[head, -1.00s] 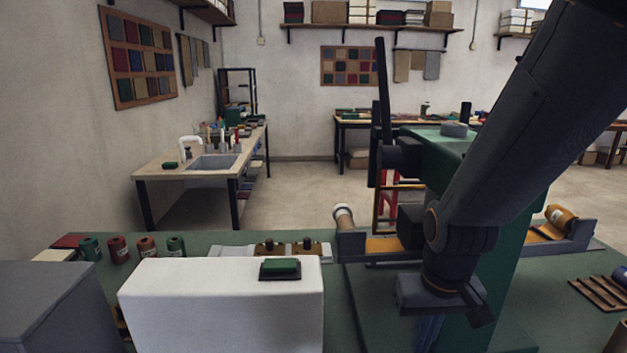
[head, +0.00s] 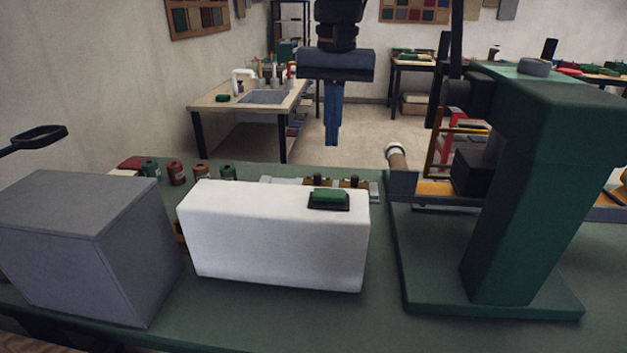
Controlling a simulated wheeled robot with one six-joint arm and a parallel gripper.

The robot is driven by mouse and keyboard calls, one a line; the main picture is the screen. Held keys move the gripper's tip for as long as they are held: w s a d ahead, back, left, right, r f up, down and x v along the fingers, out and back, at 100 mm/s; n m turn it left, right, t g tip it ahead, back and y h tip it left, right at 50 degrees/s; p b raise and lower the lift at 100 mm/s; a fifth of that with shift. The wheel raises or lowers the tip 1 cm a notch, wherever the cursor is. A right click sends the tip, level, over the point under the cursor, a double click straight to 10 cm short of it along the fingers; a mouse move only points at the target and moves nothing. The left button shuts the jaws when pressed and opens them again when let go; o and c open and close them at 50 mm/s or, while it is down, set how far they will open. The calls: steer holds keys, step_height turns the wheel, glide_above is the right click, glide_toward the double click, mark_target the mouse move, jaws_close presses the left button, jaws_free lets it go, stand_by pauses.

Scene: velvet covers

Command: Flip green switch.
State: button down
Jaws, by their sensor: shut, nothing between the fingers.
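The green switch (head: 329,195) is a green rocker in a dark frame on top of a white box (head: 270,240), near the box's right end. The box stands on the green bench top (head: 300,313). Which way the rocker is tilted is too small to tell. My gripper (head: 332,142) points straight down with its blue fingers shut and empty. In the picture it hangs above the switch, apart from it. Its exact distance in depth is hard to tell.
A grey box (head: 90,240) stands left of the white box. A green press-like machine (head: 520,190) rises on the right. Several spools (head: 177,173) and a metal strip with brass knobs (head: 319,184) lie behind. Space above the white box is clear.

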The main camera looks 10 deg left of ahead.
mark_target(314, 193)
steer(key=a+r, duration=0.2)
steer(key=a, duration=0.1)
steer(key=shift+s+a+r, duration=0.2)
steer(key=shift+r, duration=0.2)
step_height(314, 193, down, 13)
steer(key=p, duration=0.4)
steer(key=shift+f, duration=0.5)
steer(key=shift+a, duration=0.1)
steer(key=shift+a+f, duration=0.1)
steer(key=shift+f, duration=0.3)
steer(key=shift+r, duration=0.2)
